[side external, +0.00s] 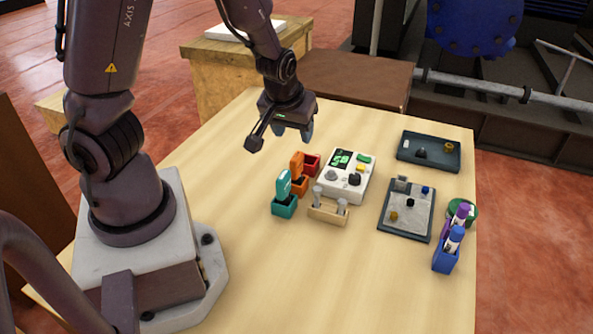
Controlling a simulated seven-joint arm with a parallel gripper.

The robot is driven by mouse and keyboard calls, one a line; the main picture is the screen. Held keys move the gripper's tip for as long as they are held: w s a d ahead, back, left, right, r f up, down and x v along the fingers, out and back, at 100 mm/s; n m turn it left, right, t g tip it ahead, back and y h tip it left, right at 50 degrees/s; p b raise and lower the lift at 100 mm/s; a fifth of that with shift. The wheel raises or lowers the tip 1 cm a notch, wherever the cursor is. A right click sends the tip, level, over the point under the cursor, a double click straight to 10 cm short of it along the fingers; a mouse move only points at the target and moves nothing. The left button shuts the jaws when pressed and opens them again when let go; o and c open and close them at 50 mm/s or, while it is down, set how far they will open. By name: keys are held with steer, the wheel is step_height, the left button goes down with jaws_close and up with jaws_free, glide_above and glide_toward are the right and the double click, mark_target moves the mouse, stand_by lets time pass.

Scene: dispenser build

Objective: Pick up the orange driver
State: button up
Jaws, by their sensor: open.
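The orange driver (297,160) stands upright in an orange holder (300,186) near the middle of the table. A teal driver (284,183) stands in a teal holder (284,208) just in front of it and to the left. A red holder (312,165) sits behind it on the right, and nothing clearly shows standing in it. My gripper (293,133) is open and empty, pointing down above and behind the orange driver. It is apart from the driver. The lower part of the driver is hidden in its holder.
A white control box (346,176) stands right of the holders, with a wooden rack (327,214) in front. A grey tray (404,222), a dark tray (411,158) and a blue marker holder (443,261) lie further right. The table's front area is clear.

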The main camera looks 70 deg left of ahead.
mark_target(296, 155)
steer(key=shift+x, duration=3.1)
steer(key=shift+s+x, duration=0.2)
steer(key=shift+x, duration=1.15)
steer(key=shift+s+x, duration=0.2)
steer(key=shift+x, duration=1.15)
steer(key=shift+c, duration=0.2)
jaws_close()
